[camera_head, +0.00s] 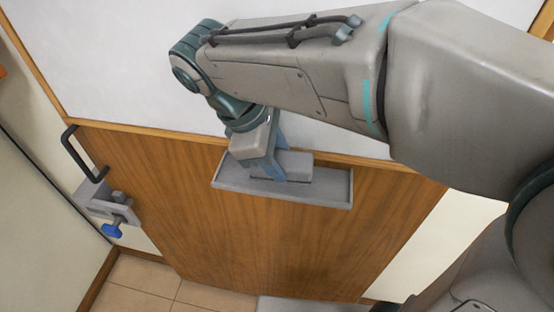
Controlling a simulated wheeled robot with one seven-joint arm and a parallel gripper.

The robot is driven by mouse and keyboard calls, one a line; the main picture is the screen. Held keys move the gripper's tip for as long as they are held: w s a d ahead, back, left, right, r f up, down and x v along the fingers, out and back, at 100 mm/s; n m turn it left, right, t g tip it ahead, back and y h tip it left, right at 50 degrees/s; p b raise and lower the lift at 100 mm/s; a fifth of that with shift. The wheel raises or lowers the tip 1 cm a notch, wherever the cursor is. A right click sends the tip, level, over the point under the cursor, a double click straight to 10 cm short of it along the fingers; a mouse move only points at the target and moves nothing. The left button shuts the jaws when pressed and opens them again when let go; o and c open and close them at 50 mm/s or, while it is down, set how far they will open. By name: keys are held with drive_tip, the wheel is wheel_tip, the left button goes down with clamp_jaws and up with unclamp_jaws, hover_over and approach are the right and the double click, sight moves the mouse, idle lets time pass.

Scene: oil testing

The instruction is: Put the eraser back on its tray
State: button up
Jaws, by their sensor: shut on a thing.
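The eraser (297,166) is a grey block at the tray, below the whiteboard's lower edge. The tray (333,200) is a shallow grey ledge with a low rim, fixed to the wooden panel. My gripper (268,172) points down over the tray and is shut on the eraser near its left part. The eraser looks level and lies within the tray's outline. I cannot tell whether its underside touches the tray floor. The gripper body hides the eraser's left end and part of the tray's back.
The whiteboard (120,60) with a wooden frame rises behind the tray. A grey clamp (108,205) with a blue knob and a black handle (75,155) stand at the panel's left edge. The wooden panel (230,240) below the tray is clear. Floor tiles (145,275) show below.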

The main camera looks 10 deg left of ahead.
drive_tip(key=shift+f+p, duration=0.35)
drive_tip(key=shift+f, duration=0.6)
drive_tip(key=shift+f, duration=0.3)
drive_tip(key=o, duration=0.9)
drive_tip(key=shift+r+b, duration=0.1)
drive_tip(key=shift+b, duration=0.25)
